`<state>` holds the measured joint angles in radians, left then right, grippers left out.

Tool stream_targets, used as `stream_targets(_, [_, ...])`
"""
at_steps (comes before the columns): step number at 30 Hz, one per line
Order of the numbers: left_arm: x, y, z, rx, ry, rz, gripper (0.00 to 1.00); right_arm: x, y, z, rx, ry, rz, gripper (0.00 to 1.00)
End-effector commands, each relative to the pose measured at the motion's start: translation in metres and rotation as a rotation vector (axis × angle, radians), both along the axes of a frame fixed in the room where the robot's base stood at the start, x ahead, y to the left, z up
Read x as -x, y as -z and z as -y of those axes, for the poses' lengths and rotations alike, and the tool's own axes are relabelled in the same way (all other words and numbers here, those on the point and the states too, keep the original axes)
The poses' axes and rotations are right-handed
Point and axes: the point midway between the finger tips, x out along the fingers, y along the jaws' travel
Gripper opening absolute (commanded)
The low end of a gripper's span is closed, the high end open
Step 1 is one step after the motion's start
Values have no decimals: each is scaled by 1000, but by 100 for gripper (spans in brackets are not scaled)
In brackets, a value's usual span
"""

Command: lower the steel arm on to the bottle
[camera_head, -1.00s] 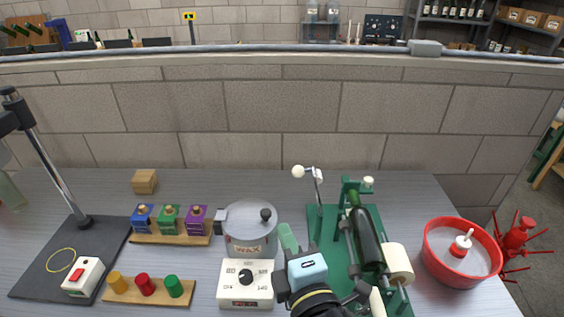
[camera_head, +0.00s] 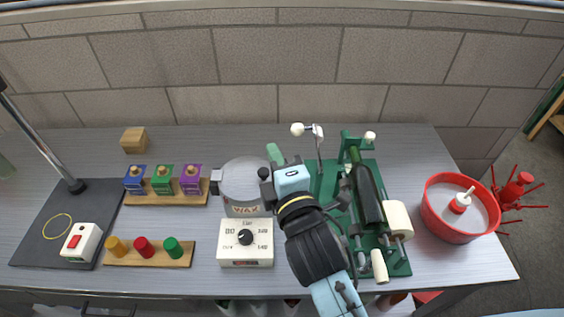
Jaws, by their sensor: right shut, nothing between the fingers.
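The steel arm (camera_head: 319,150) stands raised on the green stand (camera_head: 397,262), with a white ball knob (camera_head: 298,129) at its upper end. The dark green bottle (camera_head: 367,193) lies on the stand to the right of the arm, its neck toward the back. The steel arm is not touching the bottle. My right gripper (camera_head: 275,153) reaches in from the front, left of the steel arm and just below and left of the knob in the picture. Its pale green fingers are shut and empty, apart from the knob. My right arm hides part of the stand's left side. My left gripper is out of view.
A wax pot (camera_head: 243,180) stands close left of my right gripper, behind a white dial box (camera_head: 245,251). A white roller (camera_head: 397,219) is at the stand's right. A red basin (camera_head: 437,221) stands further right.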

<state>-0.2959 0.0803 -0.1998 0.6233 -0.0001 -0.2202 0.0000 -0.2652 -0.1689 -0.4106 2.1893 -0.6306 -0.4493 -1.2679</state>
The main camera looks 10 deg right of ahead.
Motion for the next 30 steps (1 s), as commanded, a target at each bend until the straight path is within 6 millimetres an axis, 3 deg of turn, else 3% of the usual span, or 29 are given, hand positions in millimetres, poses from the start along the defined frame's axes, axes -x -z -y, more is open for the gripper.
stream_targets(8, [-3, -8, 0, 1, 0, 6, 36, -58, -2, -6, -2, 0, 2, 0])
stream_targets(12, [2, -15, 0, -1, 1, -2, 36, -50, -2, 18, 3, 0, -1, 0])
stream_targets(16, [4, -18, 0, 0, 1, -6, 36, -47, -1, 29, 1, 0, -1, 0])
stream_targets(30, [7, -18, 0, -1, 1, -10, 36, -46, -1, 33, -3, -1, 0, 0])
